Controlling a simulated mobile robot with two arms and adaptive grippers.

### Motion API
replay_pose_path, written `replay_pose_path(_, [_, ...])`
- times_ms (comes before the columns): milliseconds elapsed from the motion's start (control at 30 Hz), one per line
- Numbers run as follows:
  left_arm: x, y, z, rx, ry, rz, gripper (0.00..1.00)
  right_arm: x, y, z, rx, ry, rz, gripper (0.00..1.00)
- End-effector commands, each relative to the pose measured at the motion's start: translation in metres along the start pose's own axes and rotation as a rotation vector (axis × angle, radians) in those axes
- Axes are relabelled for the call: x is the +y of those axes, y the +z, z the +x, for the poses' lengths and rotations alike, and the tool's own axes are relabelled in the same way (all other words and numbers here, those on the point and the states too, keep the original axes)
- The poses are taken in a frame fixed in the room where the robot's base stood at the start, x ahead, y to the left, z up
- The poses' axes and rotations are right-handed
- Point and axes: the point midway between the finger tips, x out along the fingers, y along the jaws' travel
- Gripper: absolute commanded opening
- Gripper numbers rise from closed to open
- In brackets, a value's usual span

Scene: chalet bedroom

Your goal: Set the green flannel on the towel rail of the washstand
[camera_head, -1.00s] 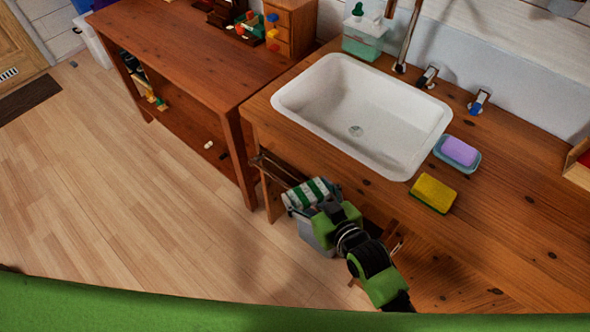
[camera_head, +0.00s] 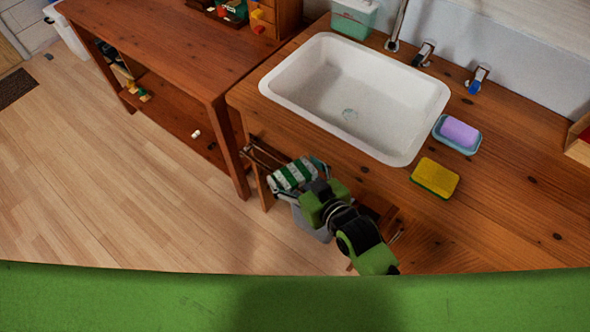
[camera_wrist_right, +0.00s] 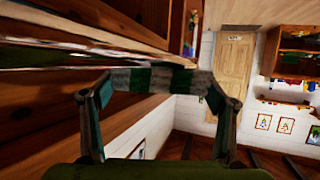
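The green flannel (camera_head: 293,176), striped green and white, is folded over at the front of the washstand (camera_head: 500,225), below the sink. My right gripper (camera_head: 298,174) has a finger at each end of it. In the right wrist view the flannel (camera_wrist_right: 150,78) spans the gap between the two fingertips (camera_wrist_right: 155,85). The towel rail (camera_head: 268,152) shows as thin wooden bars at the washstand's front left; the flannel and gripper hide part of it. I cannot tell whether the flannel touches the rail. My left gripper is not in view.
A grey bin (camera_head: 312,222) stands below the flannel. A white sink (camera_head: 350,95), a yellow sponge (camera_head: 435,177) and a purple soap (camera_head: 459,132) in a blue dish are on top. A wooden table (camera_head: 180,45) stands left; the floor (camera_head: 110,200) in front is clear.

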Motion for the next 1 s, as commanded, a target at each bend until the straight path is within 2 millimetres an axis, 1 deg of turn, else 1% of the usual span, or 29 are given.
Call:
replay_pose_path(233, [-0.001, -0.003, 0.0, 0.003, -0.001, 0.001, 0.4, 0.0, -0.002, -0.002, 0.001, 0.0, 0.0, 0.79])
replay_pose_path(367, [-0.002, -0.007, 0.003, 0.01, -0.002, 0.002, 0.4, 0.0, 0.0, -0.015, -0.001, 0.0, 0.0, 0.79])
replay_pose_path(533, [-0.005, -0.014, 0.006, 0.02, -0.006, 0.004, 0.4, 0.0, 0.016, -0.049, -0.004, 0.0, -0.001, 0.79])
replay_pose_path(700, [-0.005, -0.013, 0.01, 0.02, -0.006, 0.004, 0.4, -0.001, 0.03, -0.083, -0.004, -0.001, 0.0, 0.79])
replay_pose_path(833, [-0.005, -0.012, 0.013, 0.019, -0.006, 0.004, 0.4, -0.001, 0.037, -0.103, -0.002, -0.001, 0.0, 0.79])
replay_pose_path(1000, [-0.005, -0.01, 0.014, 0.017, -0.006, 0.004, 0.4, 0.0, 0.043, -0.118, 0.0, 0.0, 0.0, 0.79])
